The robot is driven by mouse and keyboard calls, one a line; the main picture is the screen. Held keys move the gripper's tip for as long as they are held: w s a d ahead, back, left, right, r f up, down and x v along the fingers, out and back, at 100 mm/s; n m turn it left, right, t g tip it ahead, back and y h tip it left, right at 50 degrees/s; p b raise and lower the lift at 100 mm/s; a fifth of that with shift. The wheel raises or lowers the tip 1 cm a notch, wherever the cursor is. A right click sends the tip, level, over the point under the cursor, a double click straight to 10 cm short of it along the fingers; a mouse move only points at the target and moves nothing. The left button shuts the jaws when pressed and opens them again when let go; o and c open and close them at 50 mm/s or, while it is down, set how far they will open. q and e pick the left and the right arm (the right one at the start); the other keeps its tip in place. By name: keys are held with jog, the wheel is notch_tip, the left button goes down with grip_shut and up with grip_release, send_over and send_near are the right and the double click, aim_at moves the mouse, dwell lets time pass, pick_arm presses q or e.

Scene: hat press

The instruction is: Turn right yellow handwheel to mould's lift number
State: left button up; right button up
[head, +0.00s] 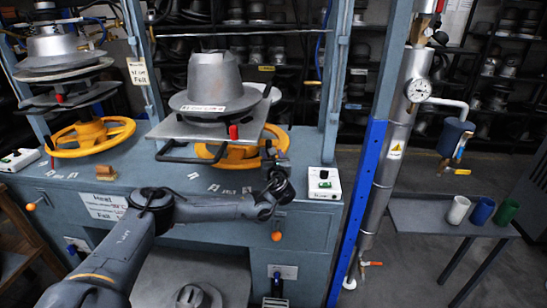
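The right yellow handwheel (225,158) lies flat under the right press plate (262,131), which hides its back part. The grey hat-shaped mould (212,80) sits on that plate. A white label (203,108) is on its brim, but its text is too small to read. A red pointer (233,131) hangs at the plate's front edge. Small white number tags (214,187) lie on the bench around the wheel. My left gripper (271,150) is at the right side of the wheel rim; its fingers are too small and dark to tell open from shut. My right gripper is out of view.
A left press with stacked moulds (60,50) has its own yellow handwheel (90,137). A white switch box (324,183) stands at the bench's right. Blue posts (338,80) rise beside the press. A steel cylinder with a gauge (418,89) and a table with cups (482,210) are further right.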

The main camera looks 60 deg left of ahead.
pick_arm(q)
jog(key=shift+v, duration=1.2)
